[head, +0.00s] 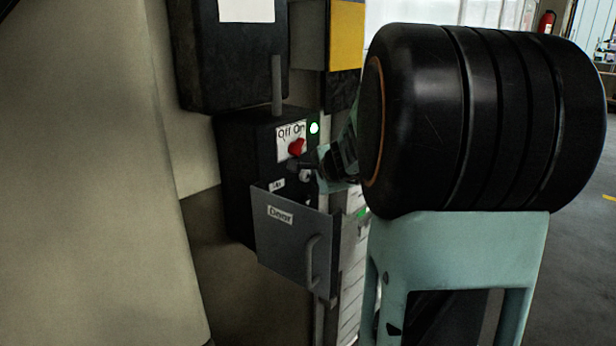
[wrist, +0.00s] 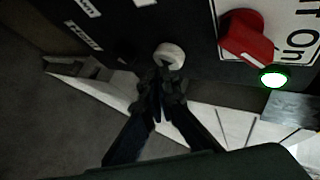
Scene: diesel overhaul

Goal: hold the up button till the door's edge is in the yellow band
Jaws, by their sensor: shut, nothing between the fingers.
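A dark control box (head: 240,165) carries a red switch (head: 297,147) marked Off/On and a lit green lamp (head: 314,128). A round white button (wrist: 169,56) shows in the wrist view; its small labels are too blurred to read, so I cannot tell whether it is the up button. My gripper (wrist: 164,82) is shut and empty, its fingertips right at the white button's lower edge; I cannot tell if they press it. A yellow band (head: 346,36) is higher up, well above the door's top edge.
The red switch (wrist: 246,38) and green lamp (wrist: 272,77) lie right of the white button in the wrist view. A handle (head: 313,262) sticks out from the door. My arm blocks much of the head view's right side.

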